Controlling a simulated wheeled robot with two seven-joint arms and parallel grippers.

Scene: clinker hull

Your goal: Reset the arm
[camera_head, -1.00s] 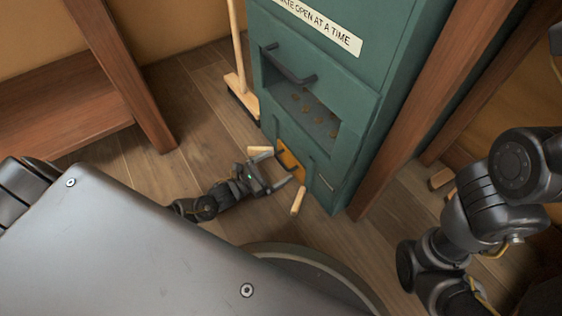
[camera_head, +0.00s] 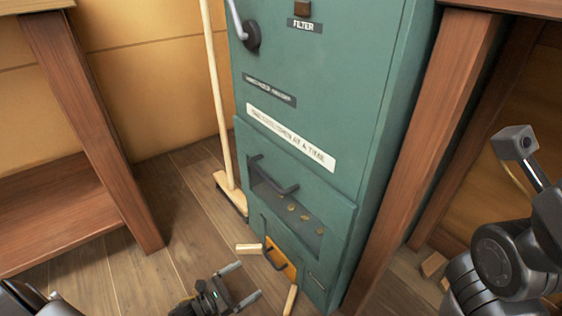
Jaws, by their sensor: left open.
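My left gripper (camera_head: 248,280) is open at the bottom of the head view, with its two pale fingers spread and nothing between them. It is low, just left of the yellow-orange panel (camera_head: 281,258) with a dark handle at the foot of the green cabinet (camera_head: 330,100). A gap shows between its fingertips and that panel. My right arm (camera_head: 500,262) is at the right edge, bent upward; its gripper cannot be made out.
Small wooden pieces lie by the cabinet's foot, one at the left (camera_head: 248,248) and one in front (camera_head: 290,300). A broom (camera_head: 222,110) leans left of the cabinet. Wooden posts stand at left (camera_head: 105,150) and right (camera_head: 425,150).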

